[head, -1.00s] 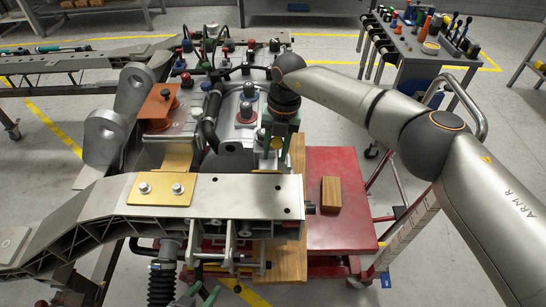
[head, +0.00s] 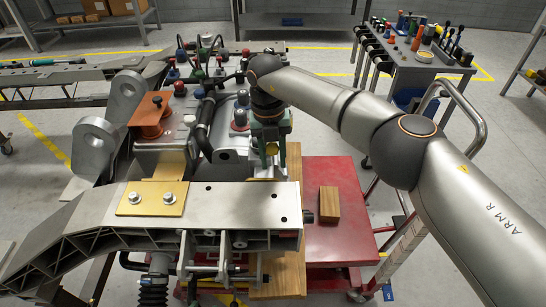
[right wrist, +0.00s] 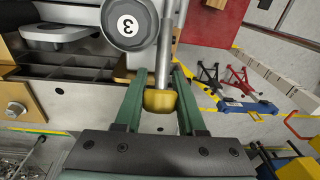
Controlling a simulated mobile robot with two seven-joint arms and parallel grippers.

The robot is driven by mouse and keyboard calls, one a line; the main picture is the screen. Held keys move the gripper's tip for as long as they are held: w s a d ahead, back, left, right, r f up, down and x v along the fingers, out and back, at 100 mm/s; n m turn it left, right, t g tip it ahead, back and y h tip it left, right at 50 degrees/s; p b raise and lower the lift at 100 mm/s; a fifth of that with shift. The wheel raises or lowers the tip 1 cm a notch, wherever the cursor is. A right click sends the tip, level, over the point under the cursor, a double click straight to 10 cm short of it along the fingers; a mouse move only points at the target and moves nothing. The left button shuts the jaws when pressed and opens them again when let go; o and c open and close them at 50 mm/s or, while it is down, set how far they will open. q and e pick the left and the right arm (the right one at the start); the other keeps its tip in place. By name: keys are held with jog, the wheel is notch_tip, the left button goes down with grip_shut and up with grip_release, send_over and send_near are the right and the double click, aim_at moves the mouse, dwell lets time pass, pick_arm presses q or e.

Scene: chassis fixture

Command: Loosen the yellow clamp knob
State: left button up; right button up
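The yellow clamp knob (right wrist: 160,101) sits at the end of a grey metal rod, between the two green fingers of my right gripper (right wrist: 161,80) in the right wrist view. The fingers stand on either side of it, with a narrow gap on the right; contact on the left is hard to judge. In the head view the knob (head: 271,149) shows small between the fingers of the right gripper (head: 271,155), which points down at the near right of the grey fixture. My left gripper is out of view.
A round grey cap marked 3 (right wrist: 130,22) is close above the fingers in the wrist view. A metal beam (head: 230,205) crosses in front of the gripper. A red table (head: 345,225) with a wooden block (head: 329,204) is to the right. A tool cart (head: 430,60) stands behind.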

jog(key=o, duration=0.4)
jog(key=r, duration=0.7)
jog(key=shift+w+a+r, duration=0.2)
jog(key=shift+a+r, duration=0.05)
jog(key=shift+a, duration=0.05)
notch_tip(320, 180, up, 4)
jog(key=shift+a+p, duration=0.1)
jog(key=shift+p, duration=0.75)
jog(key=shift+w+r+p, duration=0.1)
jog(key=shift+r+p, duration=0.4)
jog(key=shift+p, duration=0.05)
jog(key=shift+f, duration=0.1)
